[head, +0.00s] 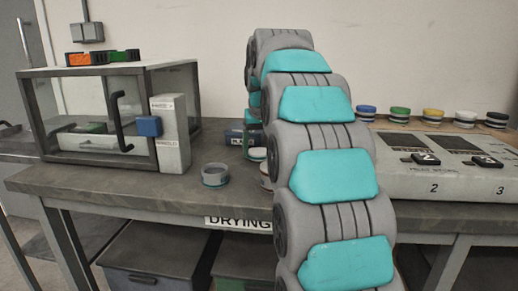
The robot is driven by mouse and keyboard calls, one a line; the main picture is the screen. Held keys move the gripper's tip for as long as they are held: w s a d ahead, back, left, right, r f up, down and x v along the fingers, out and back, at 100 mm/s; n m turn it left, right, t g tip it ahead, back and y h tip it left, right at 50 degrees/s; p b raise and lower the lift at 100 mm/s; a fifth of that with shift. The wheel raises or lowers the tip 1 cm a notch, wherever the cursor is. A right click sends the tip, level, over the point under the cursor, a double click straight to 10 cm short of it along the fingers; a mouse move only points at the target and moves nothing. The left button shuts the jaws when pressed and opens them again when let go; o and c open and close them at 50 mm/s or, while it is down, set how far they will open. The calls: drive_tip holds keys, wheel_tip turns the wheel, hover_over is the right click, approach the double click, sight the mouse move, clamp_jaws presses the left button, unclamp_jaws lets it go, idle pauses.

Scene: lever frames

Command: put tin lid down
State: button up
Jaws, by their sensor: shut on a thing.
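An open round tin (215,175), grey with a teal band near its base, stands on the workbench left of my arm. A small pale-topped round piece (257,154) shows just beside my arm, partly covered. Another round piece (265,171) shows below it, mostly hidden; I cannot tell whether either is a tin or a loose lid. My arm rises through the middle of the view and bends down behind itself. My gripper and anything in it are hidden behind the arm.
A glass-fronted cabinet (50,98) with a blue-handled grey block (170,135) stands at left. A sloped panel with switches (415,178) is at right, several coloured-lid tins (400,114) behind it. Bins (150,268) sit below. The bench's front left (110,185) is clear.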

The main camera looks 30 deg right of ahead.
drive_tip(key=shift+f, duration=0.15)
drive_tip(key=o, duration=1.2)
drive_tip(key=shift+o, duration=0.2)
drive_tip(key=p+v, duration=0.1)
drive_tip(key=v, duration=1.1)
drive_tip(key=shift+p, duration=0.3)
